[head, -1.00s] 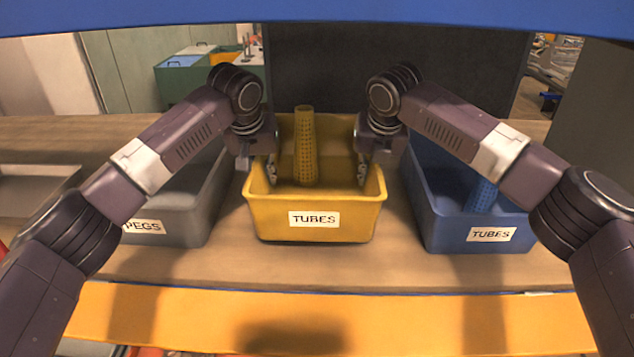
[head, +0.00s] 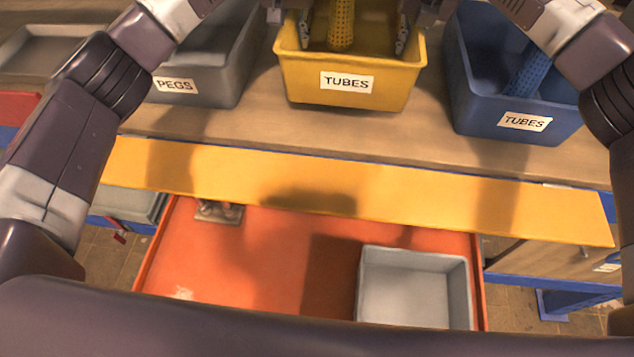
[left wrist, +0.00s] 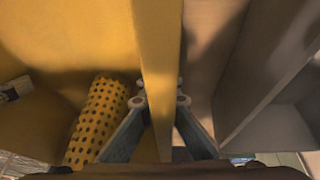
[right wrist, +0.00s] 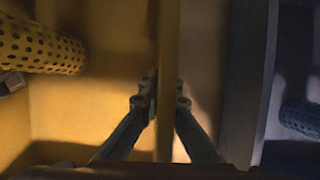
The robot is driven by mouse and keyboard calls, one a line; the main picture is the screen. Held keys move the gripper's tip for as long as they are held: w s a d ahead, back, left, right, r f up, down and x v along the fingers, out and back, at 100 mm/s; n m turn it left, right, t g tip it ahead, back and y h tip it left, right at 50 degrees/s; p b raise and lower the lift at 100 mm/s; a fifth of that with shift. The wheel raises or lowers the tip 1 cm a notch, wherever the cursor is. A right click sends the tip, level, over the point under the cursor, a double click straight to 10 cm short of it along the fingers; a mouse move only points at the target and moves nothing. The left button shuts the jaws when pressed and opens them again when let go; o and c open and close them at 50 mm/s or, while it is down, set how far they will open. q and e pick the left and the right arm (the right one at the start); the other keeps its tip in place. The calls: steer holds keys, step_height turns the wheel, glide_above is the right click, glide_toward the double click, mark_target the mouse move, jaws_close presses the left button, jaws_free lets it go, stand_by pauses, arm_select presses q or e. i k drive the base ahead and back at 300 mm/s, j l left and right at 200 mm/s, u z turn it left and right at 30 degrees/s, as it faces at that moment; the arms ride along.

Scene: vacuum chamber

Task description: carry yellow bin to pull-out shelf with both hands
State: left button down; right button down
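The yellow bin (head: 300,85) labelled TUBES stands on the bench top, with a perforated yellow tube (head: 341,25) inside. My left gripper (head: 288,22) has its fingers on both faces of the bin's left wall; the left wrist view shows this wall (left wrist: 160,60) between the fingertips. My right gripper (head: 415,22) straddles the right wall the same way, seen in the right wrist view (right wrist: 168,60). Both look closed on the walls. The top of the head view cuts off the bin's back. The orange-red pull-out shelf (head: 270,265) is out below the bench front.
An open grey bin (head: 400,318) sits at the shelf's right; its left and middle are mostly clear. A yellow front board (head: 400,195) lies between bench and shelf. A grey PEGS bin (head: 215,90) and blue TUBES bin (head: 500,95) flank the yellow bin closely.

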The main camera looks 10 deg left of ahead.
mark_target(302, 271)
steer(key=k, duration=1.95)
steer(key=j, duration=0.45)
steer(key=k, duration=0.05)
